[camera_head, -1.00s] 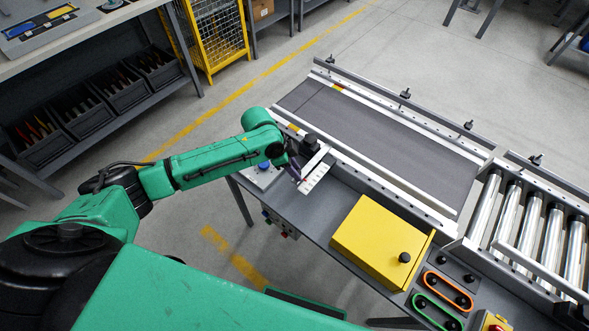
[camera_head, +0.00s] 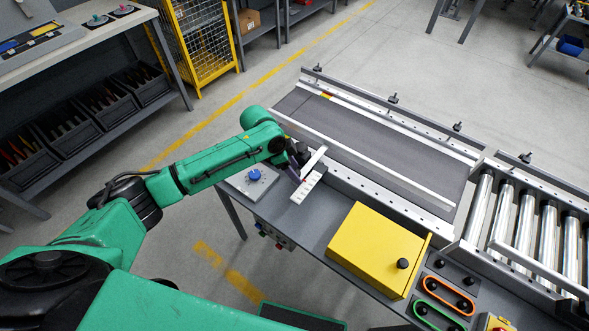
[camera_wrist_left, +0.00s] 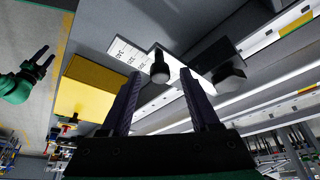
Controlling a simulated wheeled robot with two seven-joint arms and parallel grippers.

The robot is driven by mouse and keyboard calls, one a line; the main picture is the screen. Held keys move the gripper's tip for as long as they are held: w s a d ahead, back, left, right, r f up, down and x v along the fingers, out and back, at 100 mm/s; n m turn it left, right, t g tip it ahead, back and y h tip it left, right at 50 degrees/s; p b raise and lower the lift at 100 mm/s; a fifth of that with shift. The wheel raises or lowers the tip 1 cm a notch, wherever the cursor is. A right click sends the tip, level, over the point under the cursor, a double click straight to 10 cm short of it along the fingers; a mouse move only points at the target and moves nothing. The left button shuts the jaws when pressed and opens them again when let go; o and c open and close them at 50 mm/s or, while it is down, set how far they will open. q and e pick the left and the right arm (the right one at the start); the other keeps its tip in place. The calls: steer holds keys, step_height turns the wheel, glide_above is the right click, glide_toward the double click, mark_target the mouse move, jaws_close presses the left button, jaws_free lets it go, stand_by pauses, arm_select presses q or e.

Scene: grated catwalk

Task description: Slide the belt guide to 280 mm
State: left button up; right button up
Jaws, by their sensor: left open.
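The belt guide (camera_head: 375,162) is a long pale rail lying lengthwise over the dark conveyor belt (camera_head: 400,145), near its close side. A short pale bar (camera_head: 315,161) reaches from its side toward a white scale plate (camera_head: 306,188) on the table. My left gripper (camera_head: 297,163) is at this bar, partly hidden by its own wrist. In the left wrist view its fingers (camera_wrist_left: 161,78) are apart, with a black knob (camera_wrist_left: 160,66) between and beyond their tips. The scale's figures (camera_wrist_left: 128,53) are too small to read surely. My right gripper (camera_wrist_left: 42,62) appears open, far left.
A yellow box (camera_head: 375,250) with a black knob stands on the table right of the scale. A blue knob (camera_head: 255,175) on a pale plate is left of my gripper. Metal rollers (camera_head: 520,225) adjoin the belt. Orange (camera_head: 445,296) and green-rimmed fittings sit at the front right.

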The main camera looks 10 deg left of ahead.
arm_select(q)
steer(key=b+v, duration=0.1)
steer(key=v, duration=1.3)
steer(key=shift+r+b, duration=0.15)
steer(key=shift+b, duration=0.2)
steer(key=shift+a, duration=0.1)
